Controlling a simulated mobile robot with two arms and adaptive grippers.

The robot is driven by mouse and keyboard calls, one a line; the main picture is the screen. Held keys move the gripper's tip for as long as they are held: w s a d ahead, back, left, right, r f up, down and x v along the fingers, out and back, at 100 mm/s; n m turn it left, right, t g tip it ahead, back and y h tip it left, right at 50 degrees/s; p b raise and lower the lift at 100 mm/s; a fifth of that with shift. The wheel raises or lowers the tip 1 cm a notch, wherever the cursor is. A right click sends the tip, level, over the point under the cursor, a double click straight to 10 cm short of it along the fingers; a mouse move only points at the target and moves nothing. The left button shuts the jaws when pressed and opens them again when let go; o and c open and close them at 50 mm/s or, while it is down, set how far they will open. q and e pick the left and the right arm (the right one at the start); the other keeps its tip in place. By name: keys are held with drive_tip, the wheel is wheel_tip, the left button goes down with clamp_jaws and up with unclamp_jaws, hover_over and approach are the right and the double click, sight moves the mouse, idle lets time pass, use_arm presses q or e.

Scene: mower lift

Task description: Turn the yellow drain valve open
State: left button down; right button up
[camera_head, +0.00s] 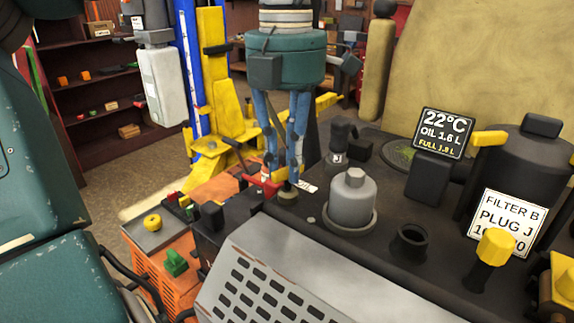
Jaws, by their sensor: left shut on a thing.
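My left gripper (284,178) hangs fingers down in the middle, with a teal body and blue fingers. Its fingers are close together and shut on a small red piece (280,175) above a round dark cap; the fingertips partly hide the contact. Several yellow parts are in view: a six-sided knob (495,247) at the right, a flat bar (490,138) by the dark cylinder, and a round knob (152,222) on an orange box at the left. I cannot tell which is the drain valve. The gripper is apart from all of them. My right gripper is not identifiable.
A grey capped cylinder (352,203) and a dark open port (409,243) stand on the dark engine top. A sign reading 22°C (443,133) and a Filter B label (506,222) are at the right. A slotted grey cover (270,280) lies in front.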

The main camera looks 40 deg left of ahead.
use_arm(q)
drive_tip(key=shift+n+b, duration=0.4)
drive_tip(key=shift+n, duration=1.1)
drive_tip(key=c, duration=1.6)
unclamp_jaws()
drive_tip(key=shift+s, duration=0.1)
drive_tip(key=shift+c, duration=0.2)
wheel_tip(320, 180, up, 12)
